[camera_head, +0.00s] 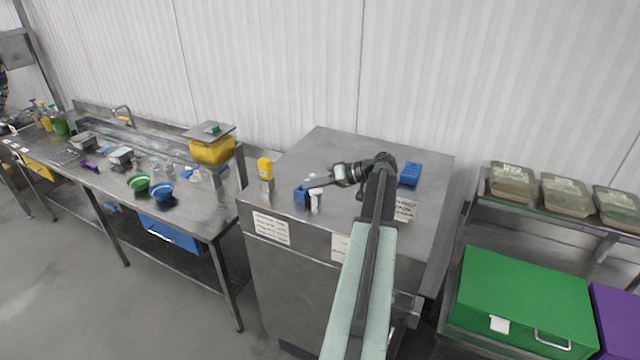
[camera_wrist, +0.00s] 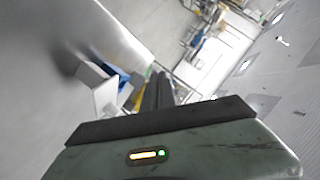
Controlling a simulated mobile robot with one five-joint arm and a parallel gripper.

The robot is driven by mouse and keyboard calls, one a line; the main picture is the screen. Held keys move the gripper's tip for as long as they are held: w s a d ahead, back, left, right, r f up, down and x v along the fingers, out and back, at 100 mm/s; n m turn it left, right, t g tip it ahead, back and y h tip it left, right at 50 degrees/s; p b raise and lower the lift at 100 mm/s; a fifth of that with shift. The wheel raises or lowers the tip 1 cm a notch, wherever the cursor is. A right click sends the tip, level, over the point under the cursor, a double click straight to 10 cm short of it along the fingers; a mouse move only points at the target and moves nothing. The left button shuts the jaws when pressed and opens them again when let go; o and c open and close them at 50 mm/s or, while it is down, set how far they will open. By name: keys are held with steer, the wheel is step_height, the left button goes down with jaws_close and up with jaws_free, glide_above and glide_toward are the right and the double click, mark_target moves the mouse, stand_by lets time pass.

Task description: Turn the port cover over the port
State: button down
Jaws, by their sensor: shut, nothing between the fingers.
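My gripper (camera_head: 312,184) reaches left over the steel cabinet top (camera_head: 335,150), its fingers shut and empty. A small blue block (camera_head: 301,195) stands near the cabinet's front edge, just below and left of the fingertips. A white upright piece (camera_head: 315,203) is beside it, under the fingers. I cannot tell which part is the port cover or the port, nor whether the fingers touch either piece. In the wrist view the dark fingers (camera_wrist: 158,88) point away, and a grey-white piece (camera_wrist: 98,88) with blue behind it lies to their left, blurred.
A yellow-topped dispenser (camera_head: 265,170) stands left of the gripper. A blue holder (camera_head: 410,174) sits at the right of the cabinet top. A long steel table (camera_head: 195,215) with bowls and a scale is at left. A green crate (camera_head: 525,300) stands at right.

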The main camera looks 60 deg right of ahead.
steer(key=s+d+f+m+t+h+b, duration=0.1)
steer(key=s+d+m+t+h+b, duration=0.3)
steer(key=s+m+h, duration=0.95)
steer(key=w+d+f+m+y, duration=0.1)
steer(key=w, duration=0.4)
steer(key=w+d+f+m+g+y+b, duration=0.1)
steer(key=w, duration=0.4)
steer(key=w+d+f+m+g+y+b, duration=0.1)
steer(key=w+d+y, duration=0.1)
steer(key=w, duration=0.3)
steer(key=shift+w, duration=0.4)
